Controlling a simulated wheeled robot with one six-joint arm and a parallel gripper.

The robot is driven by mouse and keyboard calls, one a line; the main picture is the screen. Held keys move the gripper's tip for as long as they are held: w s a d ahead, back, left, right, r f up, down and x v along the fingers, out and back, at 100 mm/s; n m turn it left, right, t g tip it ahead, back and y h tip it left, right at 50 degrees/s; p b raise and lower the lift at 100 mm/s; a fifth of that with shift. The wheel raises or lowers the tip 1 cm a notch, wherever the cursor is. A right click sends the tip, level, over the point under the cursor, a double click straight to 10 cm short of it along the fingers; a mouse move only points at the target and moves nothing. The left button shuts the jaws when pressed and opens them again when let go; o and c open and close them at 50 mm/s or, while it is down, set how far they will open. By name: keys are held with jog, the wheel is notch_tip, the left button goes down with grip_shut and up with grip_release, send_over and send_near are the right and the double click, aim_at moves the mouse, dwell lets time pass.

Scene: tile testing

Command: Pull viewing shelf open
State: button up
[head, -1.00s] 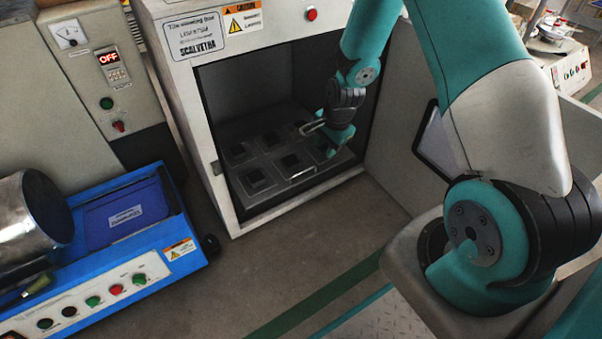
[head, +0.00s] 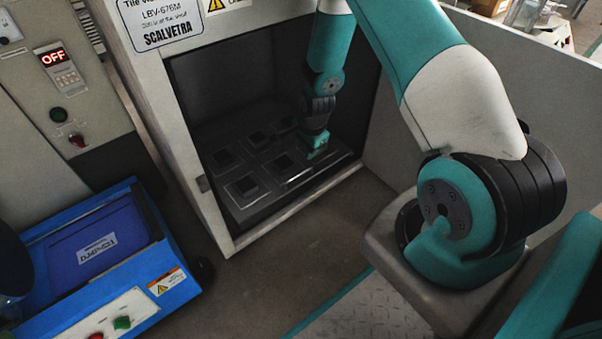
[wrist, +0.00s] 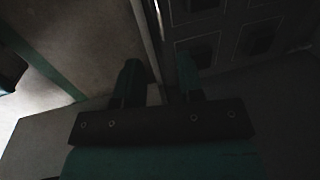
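The viewing shelf (head: 262,203) is a dark tray carrying several dark square tiles, low inside the open cabinet. A thin light handle (head: 298,179) runs along its front edge. My gripper (head: 317,154) points down at the right part of the shelf's front edge. In the wrist view my gripper (wrist: 158,78) has its two fingers apart. The shelf's pale front edge (wrist: 148,40) runs up between them, with tiles on the right and floor on the left. The wrist view is dark, and I cannot tell whether either finger touches the edge or handle.
The cabinet door (head: 396,130) stands open at the right, behind my arm. The cabinet's left frame (head: 192,160) borders the opening. A blue machine (head: 150,255) stands at the lower left, beside a grey control box (head: 60,90) reading OFF. The floor (head: 300,235) before the shelf is clear.

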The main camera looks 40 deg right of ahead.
aim_at(301, 173)
jog(key=f+b, duration=0.2)
jog(key=f, duration=0.2)
jog(key=w+f+b, duration=0.1)
jog(key=f+b, duration=0.1)
jog(key=f, duration=0.2)
jog(key=w+f+b, duration=0.1)
jog(key=f, duration=0.3)
jog(key=shift+w+b, duration=0.1)
jog(key=shift+b, duration=0.3)
jog(key=shift+r, duration=0.1)
jog(key=shift+c, duration=0.5)
grip_shut()
